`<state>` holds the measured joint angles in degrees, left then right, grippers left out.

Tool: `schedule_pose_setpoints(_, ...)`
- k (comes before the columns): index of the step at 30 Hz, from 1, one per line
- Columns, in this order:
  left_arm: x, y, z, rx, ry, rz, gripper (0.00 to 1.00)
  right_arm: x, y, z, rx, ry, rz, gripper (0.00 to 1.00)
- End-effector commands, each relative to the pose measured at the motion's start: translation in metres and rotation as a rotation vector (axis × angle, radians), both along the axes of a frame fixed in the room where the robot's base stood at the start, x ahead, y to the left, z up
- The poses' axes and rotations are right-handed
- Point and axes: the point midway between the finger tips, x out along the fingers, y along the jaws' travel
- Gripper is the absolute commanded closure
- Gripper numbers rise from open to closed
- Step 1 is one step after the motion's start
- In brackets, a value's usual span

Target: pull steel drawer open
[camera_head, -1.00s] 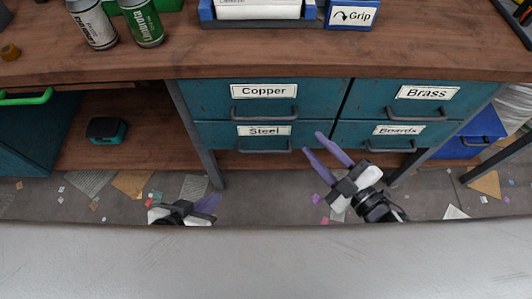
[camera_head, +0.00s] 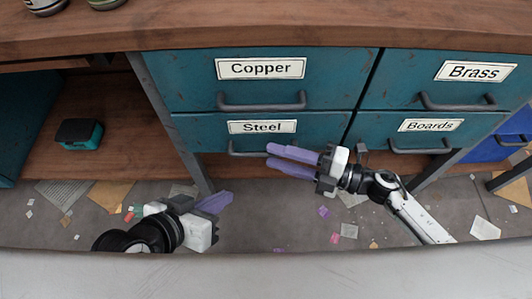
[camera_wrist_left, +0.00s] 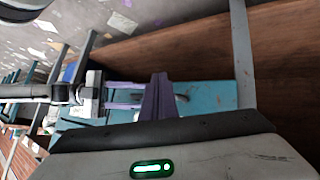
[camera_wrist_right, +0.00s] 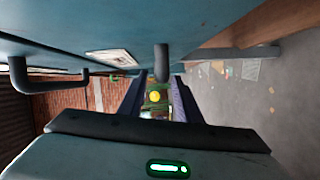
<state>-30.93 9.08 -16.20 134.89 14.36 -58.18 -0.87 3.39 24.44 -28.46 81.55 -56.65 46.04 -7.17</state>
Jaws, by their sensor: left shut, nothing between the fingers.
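The steel drawer (camera_head: 320,128) is the teal lower-left drawer, under the copper drawer, and appears closed. Its dark bar handle (camera_head: 245,152) is partly hidden behind my right fingertips. My right gripper (camera_head: 268,155) points left, its purple fingers apart at the right part of that handle. In the right wrist view a dark handle (camera_wrist_right: 160,62) shows ahead, between the open fingers; I cannot tell whether they touch it. My left gripper (camera_head: 226,203) is shut and empty, low and left of the drawer, apart from it. Its closed fingers show in the left wrist view (camera_wrist_left: 158,82).
The copper drawer (camera_head: 200,85) is above, with brass (camera_head: 400,70) and boards (camera_head: 370,130) drawers to the right. A table leg (camera_head: 165,115) stands left of the steel drawer. A small teal-black box (camera_head: 80,134) sits on the lower shelf. Scraps litter the floor.

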Motion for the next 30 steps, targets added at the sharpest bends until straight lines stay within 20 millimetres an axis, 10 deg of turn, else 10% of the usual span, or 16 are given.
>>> schedule_pose_setpoints(17, 0.002, -0.005, 0.007, -0.033, -0.023, 0.000, 1.00, 0.014, 0.034, -0.003, 0.001, 0.001, -0.001, 0.69)
schedule_pose_setpoints(23, 0.002, -0.005, 0.007, -0.033, -0.023, 0.000, 1.00, 0.014, 0.034, -0.003, 0.001, 0.001, -0.001, 0.98)
schedule_pose_setpoints(30, 0.002, -0.005, 0.007, -0.033, -0.023, 0.000, 1.00, 0.014, 0.033, -0.003, 0.001, 0.001, -0.001, 1.00)
